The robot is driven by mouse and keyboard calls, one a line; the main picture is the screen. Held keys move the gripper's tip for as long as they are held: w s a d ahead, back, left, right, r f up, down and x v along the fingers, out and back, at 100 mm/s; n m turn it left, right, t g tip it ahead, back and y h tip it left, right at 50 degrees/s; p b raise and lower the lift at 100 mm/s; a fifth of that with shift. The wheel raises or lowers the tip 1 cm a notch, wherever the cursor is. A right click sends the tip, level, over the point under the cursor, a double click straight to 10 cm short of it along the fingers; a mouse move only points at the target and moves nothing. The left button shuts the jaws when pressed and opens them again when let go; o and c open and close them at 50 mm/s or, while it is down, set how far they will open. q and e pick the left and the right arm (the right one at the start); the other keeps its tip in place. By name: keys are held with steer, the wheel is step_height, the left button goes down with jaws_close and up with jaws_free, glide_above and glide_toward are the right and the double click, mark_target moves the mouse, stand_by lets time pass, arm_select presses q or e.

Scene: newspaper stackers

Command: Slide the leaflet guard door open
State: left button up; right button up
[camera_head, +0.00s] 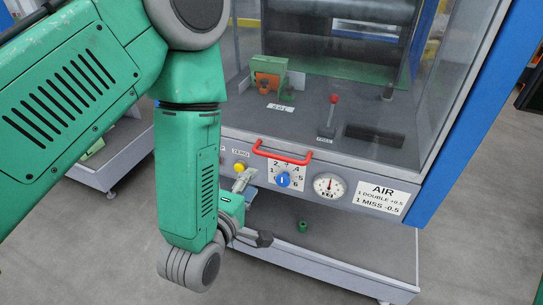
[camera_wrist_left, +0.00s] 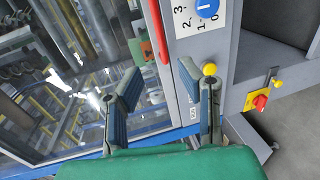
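The leaflet guard door is a clear panel (camera_head: 350,70) on the front of the machine, with a red bar handle (camera_head: 282,154) at its lower edge. The handle also shows in the left wrist view (camera_wrist_left: 159,32), at the top. My left gripper (camera_head: 256,208) is below and left of the handle, in front of the control panel. In the left wrist view my left gripper (camera_wrist_left: 160,68) has its two fingers spread, with nothing between them. The handle's near end lies just beyond the fingertips, apart from them. My right gripper is not in view.
The control panel holds a yellow button (camera_head: 238,168), a blue dial (camera_head: 283,180) and a gauge (camera_head: 329,186). The yellow button is close to one left finger. A red-knobbed lever (camera_head: 333,100) stands behind the clear panel. A grey shelf (camera_head: 340,262) juts out below.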

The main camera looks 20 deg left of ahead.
mark_target(271, 157)
arm_select(q)
steer(key=b+x, duration=0.1)
steer(key=x, duration=1.2)
steer(key=shift+w+a+f, duration=0.15)
steer(key=shift+w, duration=0.2)
jaws_close()
